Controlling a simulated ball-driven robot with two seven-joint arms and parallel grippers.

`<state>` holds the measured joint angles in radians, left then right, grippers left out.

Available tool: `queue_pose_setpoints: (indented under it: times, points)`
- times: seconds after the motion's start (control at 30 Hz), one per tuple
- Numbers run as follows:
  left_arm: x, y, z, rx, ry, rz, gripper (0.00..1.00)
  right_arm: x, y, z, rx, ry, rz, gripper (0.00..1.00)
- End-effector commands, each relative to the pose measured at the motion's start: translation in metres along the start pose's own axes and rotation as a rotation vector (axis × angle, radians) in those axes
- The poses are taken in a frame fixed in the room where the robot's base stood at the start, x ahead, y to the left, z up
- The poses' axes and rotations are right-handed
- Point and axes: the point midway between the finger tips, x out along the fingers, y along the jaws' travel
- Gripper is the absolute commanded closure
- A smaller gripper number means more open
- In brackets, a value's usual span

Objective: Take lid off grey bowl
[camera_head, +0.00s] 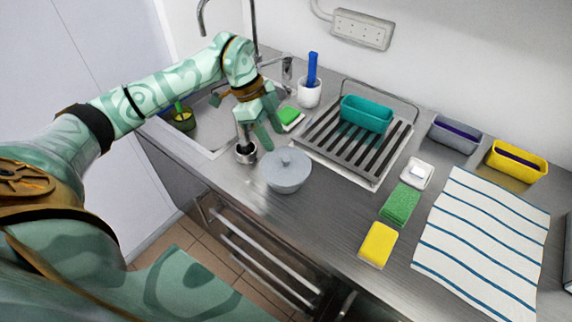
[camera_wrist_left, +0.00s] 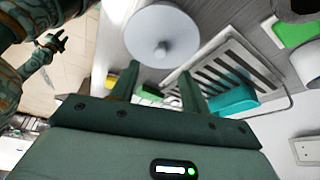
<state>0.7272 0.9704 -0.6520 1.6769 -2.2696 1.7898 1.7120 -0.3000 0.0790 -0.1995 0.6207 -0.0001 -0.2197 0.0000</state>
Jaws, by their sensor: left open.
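The grey bowl (camera_head: 287,179) stands on the steel counter in front of the drying rack. Its grey lid (camera_head: 287,160) sits on top, with a small round knob in the middle. In the left wrist view the lid (camera_wrist_left: 165,27) shows from above, beyond the fingers. My left gripper (camera_head: 264,133) is above the counter, behind and left of the bowl, apart from it. Its two fingers (camera_wrist_left: 158,85) are spread with nothing between them. What looks like my right gripper (camera_wrist_left: 50,45) is small at the left of the left wrist view; its jaws are unclear.
The drying rack (camera_head: 348,144) holds a teal tub (camera_head: 366,114). A dark-based metal object (camera_head: 246,153) stands close left of the bowl, near the sink (camera_head: 205,125). Sponges (camera_head: 378,244) and a striped towel (camera_head: 480,240) lie right. The counter's front edge is near the bowl.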

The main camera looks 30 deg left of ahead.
Motion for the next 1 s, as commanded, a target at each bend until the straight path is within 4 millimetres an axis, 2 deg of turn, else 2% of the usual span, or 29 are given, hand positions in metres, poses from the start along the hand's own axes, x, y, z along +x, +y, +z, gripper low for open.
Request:
queue_pose_setpoints:
  times: [0.1,0.37,0.6,0.8,0.83,0.9,1.0]
  points:
    - [0.018,0.0,0.0,0.001,0.001,0.001,0.54,0.002,0.0,0.0,0.0,-0.001,0.0,0.64]
    - [0.038,0.0,0.001,0.001,0.002,0.002,0.54,0.003,0.0,0.001,0.0,-0.001,0.0,0.64]
    - [0.074,-0.001,0.001,0.002,0.003,0.001,0.54,0.006,0.0,0.002,0.0,-0.003,0.0,0.64]
    - [0.076,-0.001,0.001,0.003,0.002,-0.001,0.54,0.006,0.0,0.002,-0.001,-0.003,0.0,0.64]
    - [0.076,-0.001,0.001,0.003,0.002,-0.001,0.57,0.006,0.0,0.002,-0.001,-0.003,0.0,0.64]
    - [0.075,-0.001,0.001,0.003,0.002,-0.001,0.76,0.006,0.0,0.002,-0.001,-0.003,0.0,0.64]
    - [0.075,-0.001,0.001,0.003,0.002,-0.001,1.0,0.006,0.0,0.002,-0.001,-0.003,0.0,0.64]
